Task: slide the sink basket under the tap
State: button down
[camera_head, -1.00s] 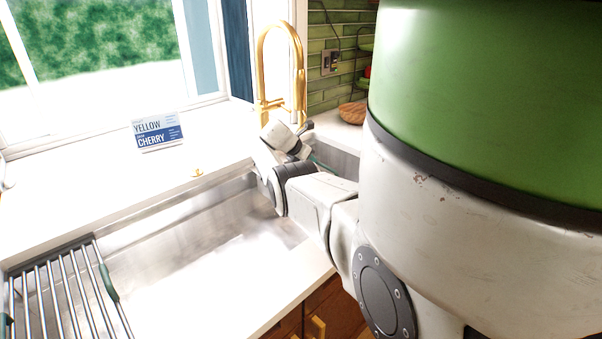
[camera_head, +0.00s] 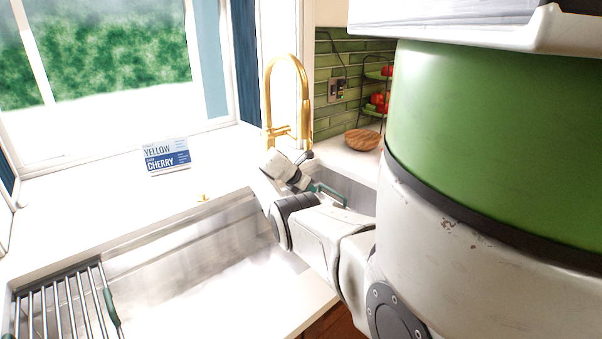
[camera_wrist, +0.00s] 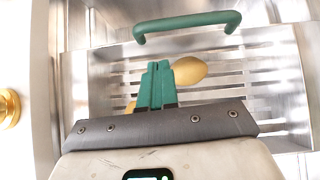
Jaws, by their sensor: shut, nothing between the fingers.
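The sink basket (camera_wrist: 262,92) is a slotted metal tray with a green bar handle (camera_wrist: 187,24) in the wrist view. A yellow, rounded item (camera_wrist: 189,70) lies in it, partly hidden by my fingers. My gripper (camera_wrist: 155,78) has its green fingers shut together and empty, over the basket and short of the handle in the picture; contact cannot be told. In the head view the green handle (camera_head: 330,193) shows in the right sink bowl, with the rest mostly hidden by my arm. The gold tap (camera_head: 288,95) stands behind the bowls.
A rack of metal bars (camera_head: 62,302) lies across the left end of the large sink bowl (camera_head: 190,275). A wooden bowl (camera_head: 362,140) and a tiered fruit stand (camera_head: 377,105) are at the right.

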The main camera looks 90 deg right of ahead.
jog(key=p+v, duration=0.1)
jog(key=v, duration=0.8)
jog(key=shift+r, duration=0.2)
